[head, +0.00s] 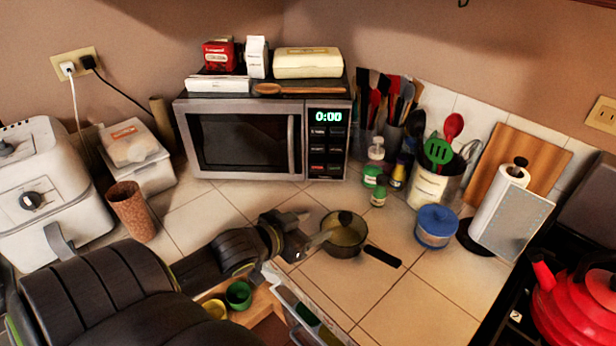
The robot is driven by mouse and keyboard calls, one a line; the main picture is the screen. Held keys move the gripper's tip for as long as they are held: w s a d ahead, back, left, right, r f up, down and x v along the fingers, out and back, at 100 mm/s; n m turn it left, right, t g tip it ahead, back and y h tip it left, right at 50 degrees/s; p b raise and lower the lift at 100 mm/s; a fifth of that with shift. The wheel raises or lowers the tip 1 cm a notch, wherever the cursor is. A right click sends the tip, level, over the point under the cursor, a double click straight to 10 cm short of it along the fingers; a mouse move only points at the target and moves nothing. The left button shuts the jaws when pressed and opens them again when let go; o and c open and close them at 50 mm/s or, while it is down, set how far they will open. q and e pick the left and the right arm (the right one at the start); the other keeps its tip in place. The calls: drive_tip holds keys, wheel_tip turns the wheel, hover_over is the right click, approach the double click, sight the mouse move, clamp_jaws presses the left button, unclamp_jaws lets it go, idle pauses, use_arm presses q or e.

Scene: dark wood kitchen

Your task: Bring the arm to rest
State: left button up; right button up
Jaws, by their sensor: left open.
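My left arm comes in from the lower left and reaches to the middle of the counter. My left gripper (312,236) is at its end, open, just left of a small lidded pan (344,232). Its fingers point toward the pan's left side and partly overlap it in the picture. I cannot tell whether they touch it. Nothing shows between the fingers. The pan's dark handle (383,257) points to the lower right. My right gripper does not show.
A microwave (240,140) stands behind. A blue-lidded jar (436,226), a paper towel holder (500,212) and a red kettle (578,308) are to the right. An open drawer (290,300) with cups lies below the arm. A brown tumbler (131,211) stands left. Front-right counter is clear.

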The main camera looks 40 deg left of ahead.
use_arm(q)
drive_tip(key=shift+s+r, duration=0.15)
drive_tip(key=shift+s, duration=0.1)
idle(0.4)
drive_tip(key=s+d+f+n+g+y, duration=0.1)
drive_tip(key=s+d+f+g+y, duration=0.1)
drive_tip(key=s+f+g, duration=0.45)
drive_tip(key=s+d+f+n+g+y, duration=0.1)
drive_tip(key=s+d+f+g, duration=0.15)
drive_tip(key=s+f, duration=0.7)
drive_tip(key=s+a+f+g+b, duration=0.1)
drive_tip(key=s+f, duration=0.1)
drive_tip(key=f, duration=1)
drive_tip(key=s+a+f+g+b, duration=0.1)
drive_tip(key=f, duration=1.1)
drive_tip(key=s+d+f+g+b, duration=0.1)
drive_tip(key=s+f, duration=1.3)
drive_tip(key=f, duration=0.1)
drive_tip(key=shift+s+f+h, duration=0.3)
drive_tip(key=shift+f+h, duration=0.1)
